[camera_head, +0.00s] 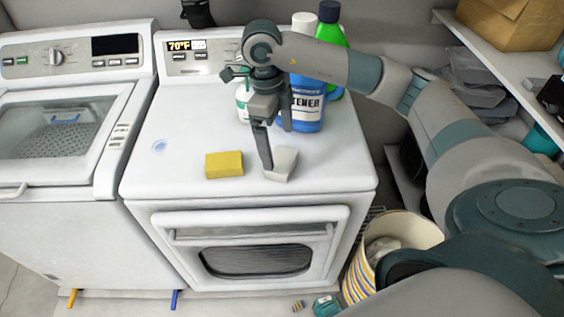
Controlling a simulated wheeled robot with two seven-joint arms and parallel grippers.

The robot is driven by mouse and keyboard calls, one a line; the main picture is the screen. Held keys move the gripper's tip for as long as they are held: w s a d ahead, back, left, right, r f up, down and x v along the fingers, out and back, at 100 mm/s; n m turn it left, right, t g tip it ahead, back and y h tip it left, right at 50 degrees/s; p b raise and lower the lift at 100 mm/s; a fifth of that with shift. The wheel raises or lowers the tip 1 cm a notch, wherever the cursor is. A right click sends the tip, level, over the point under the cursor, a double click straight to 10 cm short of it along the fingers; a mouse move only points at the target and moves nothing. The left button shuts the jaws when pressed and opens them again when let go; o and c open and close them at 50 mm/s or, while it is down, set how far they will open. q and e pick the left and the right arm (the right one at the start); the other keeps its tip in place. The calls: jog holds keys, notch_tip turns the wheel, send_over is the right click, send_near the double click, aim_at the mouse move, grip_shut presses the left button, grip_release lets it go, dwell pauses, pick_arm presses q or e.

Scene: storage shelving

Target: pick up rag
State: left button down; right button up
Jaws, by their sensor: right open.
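A small light grey block-like piece (282,164), possibly the rag, lies on the white dryer top (190,130) near its front edge. My right gripper (276,150) is above it, pointing down, with its jaws open. One long dark finger reaches down beside the left side of the grey piece; I cannot tell whether they touch. The other finger is partly hidden against the bottles behind. A yellow sponge-like block (224,165) lies to the left of the gripper. My left gripper is not in view.
A blue bottle (308,108) and a green bottle (331,32) stand behind the gripper. A washer (60,130) is at left. A striped basket (362,279) with pale cloth stands on the floor at right, below shelves (500,75). The dryer top's left part is mostly clear.

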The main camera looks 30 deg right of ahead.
aim_at(282, 159)
jog(key=shift+s+d+f+p, duration=0.1)
jog(key=shift+s+f+p, duration=0.15)
jog(key=shift+f+p, duration=0.65)
jog(key=shift+s+d+f+p, duration=0.1)
jog(key=shift+s+f+p, duration=0.1)
jog(key=shift+f+p, duration=0.65)
jog(key=shift+f, duration=0.85)
jog(key=c, duration=1.2)
jog(key=shift+r, duration=0.1)
jog(key=shift+c, duration=0.2)
